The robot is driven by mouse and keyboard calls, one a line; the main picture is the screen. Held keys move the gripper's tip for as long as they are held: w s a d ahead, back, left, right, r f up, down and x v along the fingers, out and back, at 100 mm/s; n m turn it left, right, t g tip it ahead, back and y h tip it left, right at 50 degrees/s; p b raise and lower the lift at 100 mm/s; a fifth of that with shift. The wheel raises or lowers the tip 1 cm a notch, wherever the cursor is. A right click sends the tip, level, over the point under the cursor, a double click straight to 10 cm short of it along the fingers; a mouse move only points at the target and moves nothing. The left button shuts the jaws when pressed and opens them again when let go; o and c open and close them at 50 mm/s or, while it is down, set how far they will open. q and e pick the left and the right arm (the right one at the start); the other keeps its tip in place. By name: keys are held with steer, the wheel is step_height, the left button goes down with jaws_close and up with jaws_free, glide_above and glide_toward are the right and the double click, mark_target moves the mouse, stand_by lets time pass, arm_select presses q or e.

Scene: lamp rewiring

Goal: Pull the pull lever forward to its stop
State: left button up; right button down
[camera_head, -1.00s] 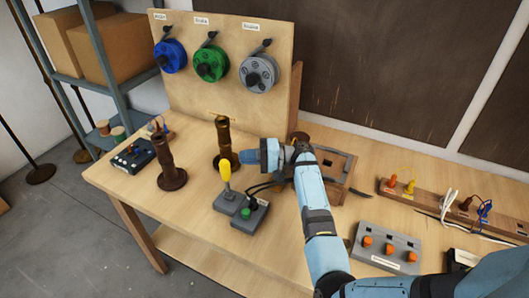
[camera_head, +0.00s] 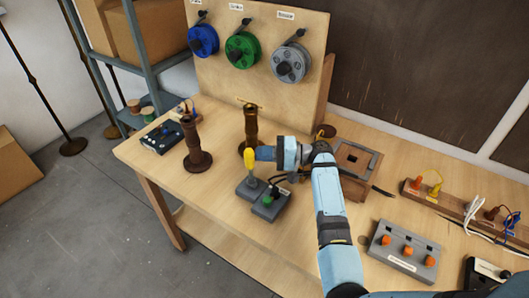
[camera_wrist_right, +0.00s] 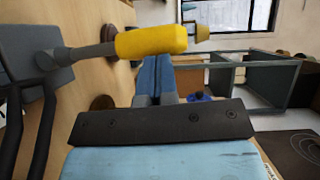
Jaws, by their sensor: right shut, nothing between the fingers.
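The pull lever (camera_head: 249,160) has a yellow handle on a grey stem and stands upright from a grey base box (camera_head: 246,189) near the table's front. My right gripper (camera_head: 260,153) is shut and empty, with its tips at the handle's right side at about handle height. In the right wrist view the yellow handle (camera_wrist_right: 152,41) lies across the picture just past the shut blue fingertips (camera_wrist_right: 153,65). I cannot tell whether they touch. My left gripper is not in view.
A grey box with a green button (camera_head: 268,201) and black cables sits beside the lever base. A wooden box (camera_head: 355,160) and a grey panel with orange knobs (camera_head: 405,248) are to the right.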

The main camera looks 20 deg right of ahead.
arm_select(q)
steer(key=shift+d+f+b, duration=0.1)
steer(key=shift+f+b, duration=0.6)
steer(key=shift+b, duration=0.1)
arm_select(e)
steer(key=s+a+n+h, duration=0.3)
steer(key=s+a+n, duration=0.1)
steer(key=a, duration=0.1)
steer(key=shift+s+a+f+n+h, duration=0.25)
steer(key=shift+a+f+n+h, duration=0.05)
steer(key=shift+a+f+n, duration=0.1)
